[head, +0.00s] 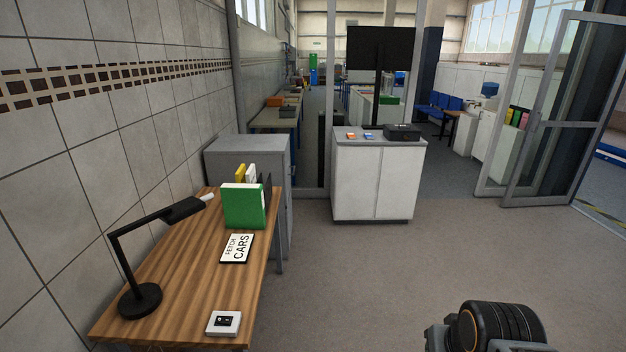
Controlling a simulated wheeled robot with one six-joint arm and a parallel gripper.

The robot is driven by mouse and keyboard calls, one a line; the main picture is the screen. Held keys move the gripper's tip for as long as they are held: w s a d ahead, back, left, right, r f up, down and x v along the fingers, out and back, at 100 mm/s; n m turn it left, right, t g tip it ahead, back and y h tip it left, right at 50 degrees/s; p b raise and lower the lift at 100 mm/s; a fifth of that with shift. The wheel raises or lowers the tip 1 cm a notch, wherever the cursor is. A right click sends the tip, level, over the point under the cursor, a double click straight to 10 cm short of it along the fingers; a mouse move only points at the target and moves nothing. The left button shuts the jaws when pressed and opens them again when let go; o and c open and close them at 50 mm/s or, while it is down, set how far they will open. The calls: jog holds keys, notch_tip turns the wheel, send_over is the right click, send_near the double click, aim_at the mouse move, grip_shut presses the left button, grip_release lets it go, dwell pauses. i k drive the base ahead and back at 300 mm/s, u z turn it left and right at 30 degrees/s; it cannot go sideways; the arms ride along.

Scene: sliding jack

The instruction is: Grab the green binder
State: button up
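The green binder (243,206) stands upright on the wooden desk (180,285), near its far end. A yellow binder (240,173), a white one (251,174) and a dark one (265,183) stand just behind it, partly hidden. My gripper's fingers do not show. Only a dark rounded part between grey brackets, which looks like my arm, shows at the bottom right, well apart from the desk and the binder.
A black desk lamp (140,298) arches over the desk's left side. A "FETCH CARS" sign (236,248) lies before the binder; a switch box (224,323) sits nearer. A grey cabinet (250,150) stands behind the desk. A white counter (375,180) stands farther back. Floor right of the desk is clear.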

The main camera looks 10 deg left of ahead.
aim_at(244, 205)
jog(key=z, duration=0.05)
jog(key=i, duration=1.8)
jog(key=u, duration=1.1)
jog(key=i, duration=1)
jog(key=u, duration=1.3)
jog(key=i, duration=0.3)
jog(key=u, duration=0.15)
